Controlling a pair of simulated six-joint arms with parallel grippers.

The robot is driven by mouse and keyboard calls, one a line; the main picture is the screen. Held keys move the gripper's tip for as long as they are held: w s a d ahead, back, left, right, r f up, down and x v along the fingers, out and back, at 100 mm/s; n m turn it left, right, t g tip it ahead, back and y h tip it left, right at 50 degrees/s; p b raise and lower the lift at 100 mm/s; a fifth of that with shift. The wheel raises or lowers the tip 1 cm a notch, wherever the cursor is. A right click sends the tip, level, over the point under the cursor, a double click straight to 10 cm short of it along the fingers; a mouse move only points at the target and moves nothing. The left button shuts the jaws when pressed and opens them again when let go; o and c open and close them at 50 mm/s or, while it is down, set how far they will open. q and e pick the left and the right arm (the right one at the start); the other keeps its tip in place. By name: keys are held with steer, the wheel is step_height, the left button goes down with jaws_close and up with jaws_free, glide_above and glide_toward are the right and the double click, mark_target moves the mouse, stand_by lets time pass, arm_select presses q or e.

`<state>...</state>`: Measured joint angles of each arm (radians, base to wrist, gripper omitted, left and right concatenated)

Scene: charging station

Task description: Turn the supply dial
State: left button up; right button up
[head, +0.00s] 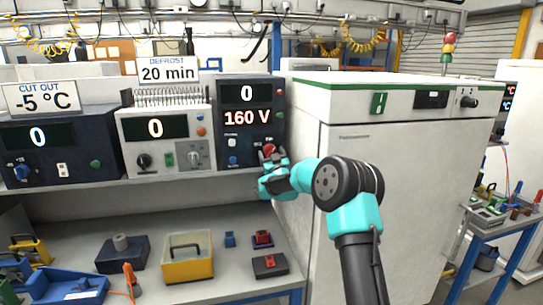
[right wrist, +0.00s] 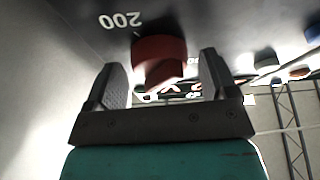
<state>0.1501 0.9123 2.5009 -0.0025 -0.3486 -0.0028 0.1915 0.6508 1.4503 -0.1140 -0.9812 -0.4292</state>
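The supply unit (head: 226,128) is a dark box on the shelf, with displays reading 0 and 160 V. Its red dial (head: 268,149) is at the lower right of its front, partly hidden by my right gripper (head: 270,165). In the right wrist view the red dial (right wrist: 158,60) sits between the two fingers of my right gripper (right wrist: 163,80), near a printed 200. The fingers are apart, one on each side, with a visible gap to the dial. My left gripper is not in view.
A white cabinet (head: 400,190) stands just right of the supply unit. A white defrost unit (head: 165,138) and a dark cut-out unit (head: 60,150) stand to the left. A yellow box (head: 188,270) and small parts lie on the bench below.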

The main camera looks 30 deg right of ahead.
steer(key=c, duration=0.8)
steer(key=shift+m, duration=0.5)
steer(key=shift+a+m+g+h, duration=0.1)
steer(key=shift+m+g+h, duration=0.35)
steer(key=shift+m+h, duration=1.05)
steer(key=shift+a+m+g+h, duration=0.1)
steer(key=shift+m+g+h, duration=0.5)
steer(key=shift+m, duration=1.7)
steer(key=o, duration=0.9)
steer(key=shift+o, duration=0.2)
steer(key=v, duration=1.7)
steer(key=shift+f, duration=0.25)
